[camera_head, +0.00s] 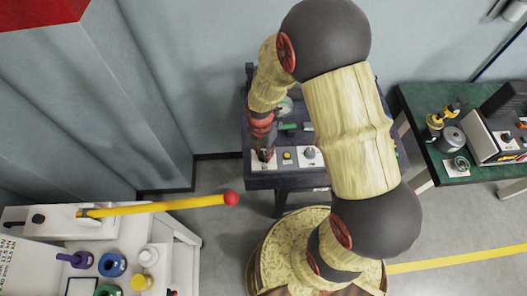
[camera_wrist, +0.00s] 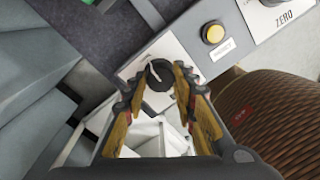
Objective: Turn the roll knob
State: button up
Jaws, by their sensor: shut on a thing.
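The roll knob (camera_wrist: 159,75) is a dark round knob with a pale pointer line, on a white plate of the grey panel (camera_wrist: 190,45) in the wrist view. My gripper (camera_wrist: 157,84) has its two ridged fingertips on either side of the knob, shut on it. In the head view my gripper (camera_head: 264,154) is at the left end of the panel's front, and it hides most of the knob there. I cannot read any label beside the knob.
A yellow button (camera_wrist: 214,33) sits beside the knob, with the ZERO knob (camera_head: 309,152) farther right. A yellow lever with a red ball (camera_head: 231,198) reaches out from the left bench. A green-topped table (camera_head: 430,105) stands at the right.

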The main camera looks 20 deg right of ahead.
jog(key=m, duration=0.4)
jog(key=shift+m+p, duration=0.3)
jog(key=shift+p, duration=0.05)
jog(key=m, duration=0.5)
jog(key=shift+y, duration=0.3)
jog(key=m, duration=0.5)
jog(key=shift+d, duration=0.1)
jog(key=m, duration=0.4)
jog(key=shift+p, duration=0.4)
jog(key=m, duration=0.5)
jog(key=shift+p, duration=0.3)
jog(key=m+p, duration=0.1)
jog(key=m, duration=0.3)
jog(key=shift+m+t, duration=0.3)
jog(key=m+p, duration=0.2)
jog(key=m, duration=0.2)
jog(key=shift+s+r, duration=0.1)
jog(key=m+p, duration=0.2)
jog(key=m, duration=0.2)
jog(key=shift+m, duration=0.3)
